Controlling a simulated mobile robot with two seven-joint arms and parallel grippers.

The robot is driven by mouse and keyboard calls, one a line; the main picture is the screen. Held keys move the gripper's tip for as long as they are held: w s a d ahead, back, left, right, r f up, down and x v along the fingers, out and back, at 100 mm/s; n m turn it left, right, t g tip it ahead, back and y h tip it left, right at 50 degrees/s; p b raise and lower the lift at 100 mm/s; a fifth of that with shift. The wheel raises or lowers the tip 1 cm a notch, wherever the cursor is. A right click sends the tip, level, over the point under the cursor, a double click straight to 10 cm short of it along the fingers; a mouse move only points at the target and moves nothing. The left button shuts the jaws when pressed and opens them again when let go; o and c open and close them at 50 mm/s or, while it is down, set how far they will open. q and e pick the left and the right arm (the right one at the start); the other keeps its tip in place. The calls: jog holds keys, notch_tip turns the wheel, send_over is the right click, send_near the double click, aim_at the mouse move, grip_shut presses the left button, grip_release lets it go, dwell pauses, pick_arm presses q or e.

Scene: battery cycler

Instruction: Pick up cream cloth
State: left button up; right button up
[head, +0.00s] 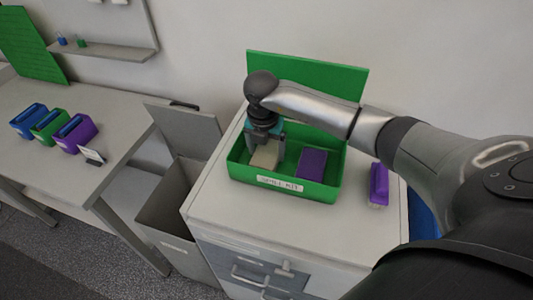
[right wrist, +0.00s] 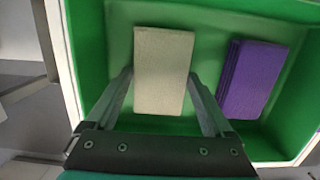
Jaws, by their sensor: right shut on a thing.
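The cream cloth (head: 265,156) is a small folded block in the left part of the green spill kit box (head: 285,184) on the cabinet. My right gripper (head: 266,150) reaches down into the box from above, with its fingers at the cloth. In the right wrist view the cream cloth (right wrist: 162,70) lies between the two fingers (right wrist: 160,100), which are shut on it. Whether the cloth is clear of the box floor I cannot tell. My left gripper is not in view.
A purple folded cloth (head: 311,163) lies in the box to the right. A purple item (head: 379,184) stands on the cabinet top (head: 290,220) at the right. An open grey bin (head: 180,215) is left of the cabinet. Coloured containers (head: 50,126) stand on the left table.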

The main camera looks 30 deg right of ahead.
aim_at(266, 153)
notch_tip(266, 153, up, 20)
dwell(0.6)
